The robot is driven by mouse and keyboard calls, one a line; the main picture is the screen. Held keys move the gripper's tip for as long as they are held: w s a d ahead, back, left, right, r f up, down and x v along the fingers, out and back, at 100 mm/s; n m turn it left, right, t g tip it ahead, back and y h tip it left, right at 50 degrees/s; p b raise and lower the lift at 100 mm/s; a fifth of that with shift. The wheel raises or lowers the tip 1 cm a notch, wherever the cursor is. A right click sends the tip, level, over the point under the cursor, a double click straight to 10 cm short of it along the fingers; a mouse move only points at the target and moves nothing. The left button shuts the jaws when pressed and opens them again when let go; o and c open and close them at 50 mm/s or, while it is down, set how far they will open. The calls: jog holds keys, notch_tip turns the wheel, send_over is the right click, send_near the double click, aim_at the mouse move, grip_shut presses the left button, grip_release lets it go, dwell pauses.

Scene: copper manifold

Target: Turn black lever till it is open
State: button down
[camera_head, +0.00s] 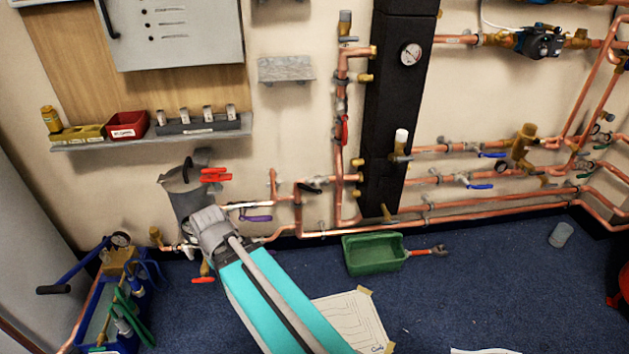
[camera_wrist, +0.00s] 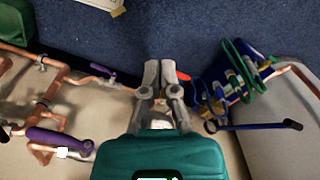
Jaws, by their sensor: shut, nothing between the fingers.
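A small black lever (camera_head: 312,186) sits on a copper pipe low on the wall, left of the black column. It is too small to tell how far it is turned. A dark part at the left edge of the wrist view may be the same lever, but I cannot tell. My gripper (camera_wrist: 159,66) is shut and empty, its grey fingers together over the floor by the wall. In the head view my arm mostly hides it. It is well left of the black lever in the head view, apart from it.
A purple lever (camera_head: 255,217) lies between my arm and the black lever; it also shows in the wrist view (camera_wrist: 45,137). A red lever (camera_head: 203,280) is close below my wrist. A blue crate of tools (camera_head: 140,322) stands left, a green tray (camera_head: 372,256) right, on open carpet.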

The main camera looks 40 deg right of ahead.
jog(key=w+d+r+m+t+y+p, duration=0.1)
jog(key=w+d+r+m+t, duration=0.3)
jog(key=d, duration=0.7)
jog(key=w+d+r+m+y+p, duration=0.1)
jog(key=w+d+y+p, duration=0.1)
jog(key=w+d, duration=0.7)
jog(key=s+d+r+m+t, duration=0.1)
jog(key=d+t, duration=0.1)
jog(key=d, duration=0.7)
jog(key=s+d+r+m+t+b, duration=0.1)
jog(key=s+d+t, duration=0.1)
jog(key=d, duration=0.7)
jog(key=s+d+r+m+t, duration=0.1)
jog(key=s+d+t, duration=0.1)
jog(key=d, duration=0.7)
jog(key=shift+d+r+m, duration=0.3)
jog(key=shift+d, duration=0.05)
jog(key=shift+b, duration=0.3)
jog(key=b, duration=0.7)
send_over(313, 190)
jog(key=d, duration=0.2)
notch_tip(313, 190, down, 7)
jog(key=shift+a+f+b, duration=1)
jog(key=shift+f+b, duration=0.05)
jog(key=shift+f, duration=0.05)
